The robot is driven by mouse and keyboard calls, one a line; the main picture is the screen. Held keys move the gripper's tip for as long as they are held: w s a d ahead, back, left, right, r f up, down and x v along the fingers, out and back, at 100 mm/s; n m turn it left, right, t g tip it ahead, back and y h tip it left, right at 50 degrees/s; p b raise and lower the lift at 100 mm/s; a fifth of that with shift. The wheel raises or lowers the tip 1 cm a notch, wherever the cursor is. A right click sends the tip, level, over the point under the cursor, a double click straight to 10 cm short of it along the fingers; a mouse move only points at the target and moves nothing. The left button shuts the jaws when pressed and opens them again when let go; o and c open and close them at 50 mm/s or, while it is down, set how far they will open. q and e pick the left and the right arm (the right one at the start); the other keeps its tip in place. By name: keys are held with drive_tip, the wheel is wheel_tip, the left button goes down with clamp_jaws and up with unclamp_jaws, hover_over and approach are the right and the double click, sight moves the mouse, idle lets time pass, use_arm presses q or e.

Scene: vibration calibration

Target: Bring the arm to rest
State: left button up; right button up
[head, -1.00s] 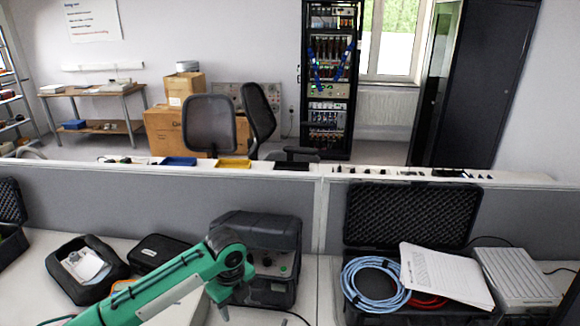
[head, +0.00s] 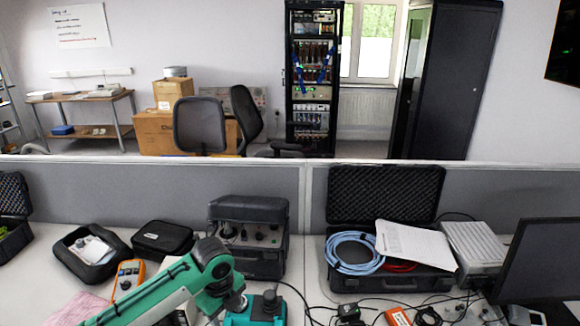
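A green and grey arm (head: 160,296) comes in from the lower left, and I take it to be my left arm. It slopes up to a rounded joint (head: 213,262) in front of the black instrument case, then turns down to a dark end near the bottom edge. No fingertips show there, so I cannot see my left gripper. A green block with a dark top (head: 262,308) is just right of the arm's end; I cannot tell whether they touch. My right arm and gripper are not in view.
The desk holds a black instrument case (head: 270,250), an open case with a blue cable coil (head: 355,250), an orange meter (head: 128,278), a grey box (head: 475,248) and a monitor (head: 540,262). Loose cables lie at front right. A grey partition (head: 130,185) stands behind.

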use_arm(q)
drive_tip(key=s+d+f+n+t+h, duration=0.1)
drive_tip(key=s+d+f+n+h, duration=0.15)
drive_tip(key=s+n, duration=0.3)
drive_tip(key=s+d+f+n+t+h, duration=0.1)
drive_tip(key=s+d+f+n, duration=0.25)
drive_tip(key=s, duration=0.35)
drive_tip(key=s+a+f+n+t+y, duration=0.1)
drive_tip(key=s+a+n+y, duration=0.3)
drive_tip(key=s+a+n, duration=1.1)
wheel_tip(320, 180, down, 30)
drive_tip(key=d+g, duration=0.1)
drive_tip(key=d, duration=0.1)
drive_tip(key=s+a+f, duration=0.2)
drive_tip(key=s+f, duration=0.8)
drive_tip(key=s+a+f+m+g, duration=0.1)
drive_tip(key=s+a+f, duration=0.1)
drive_tip(key=s+f, duration=0.8)
drive_tip(key=shift+s+f, duration=0.25)
drive_tip(key=shift+f, duration=0.2)
